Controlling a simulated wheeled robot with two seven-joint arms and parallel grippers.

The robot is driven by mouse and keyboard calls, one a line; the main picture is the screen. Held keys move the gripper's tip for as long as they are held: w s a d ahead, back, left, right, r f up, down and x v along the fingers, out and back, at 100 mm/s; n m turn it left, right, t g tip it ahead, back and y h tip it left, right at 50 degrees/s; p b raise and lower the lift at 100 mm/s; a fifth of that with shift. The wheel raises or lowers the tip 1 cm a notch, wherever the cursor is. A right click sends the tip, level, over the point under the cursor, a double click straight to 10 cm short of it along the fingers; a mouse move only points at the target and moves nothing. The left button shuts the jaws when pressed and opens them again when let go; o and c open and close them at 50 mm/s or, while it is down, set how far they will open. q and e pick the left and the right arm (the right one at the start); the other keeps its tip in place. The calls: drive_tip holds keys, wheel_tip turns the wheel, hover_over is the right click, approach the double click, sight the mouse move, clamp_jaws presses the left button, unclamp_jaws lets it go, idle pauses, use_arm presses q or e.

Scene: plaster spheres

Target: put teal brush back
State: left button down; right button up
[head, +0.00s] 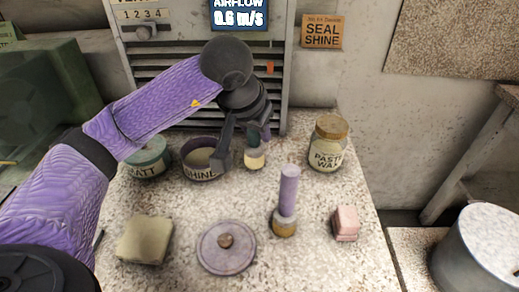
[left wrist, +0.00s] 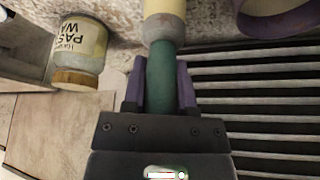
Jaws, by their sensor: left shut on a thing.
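The teal brush (head: 255,157) has a teal handle, a grey collar and a cream bristle end pointing down. My left gripper (head: 244,148) is shut on its handle at the back of the speckled table, just right of the open purple SHINE pot (head: 200,174). In the left wrist view the teal handle (left wrist: 160,82) runs between the two fingers, with the collar and cream end beyond them. I cannot tell whether the bristle end touches the table. My right gripper is not in view.
A MATT pot with a teal lid (head: 150,160) stands left. A paste wax jar (head: 328,145) stands right. In front are a greenish block (head: 145,240), a purple lid (head: 226,250), an upright purple brush (head: 287,190) and a pink block (head: 345,224). The vented cabinet (head: 180,60) stands behind.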

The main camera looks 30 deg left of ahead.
sight(256, 144)
use_arm(q)
wheel_tip(256, 144, down, 3)
drive_tip(key=shift+f+b, duration=0.1)
drive_tip(key=shift+b, duration=0.4)
drive_tip(key=shift+r, duration=0.25)
drive_tip(key=shift+f, duration=0.15)
drive_tip(key=shift+c, duration=2)
unclamp_jaws()
drive_tip(key=shift+s, duration=0.1)
drive_tip(key=p+v, duration=0.5)
drive_tip(key=v, duration=0.7)
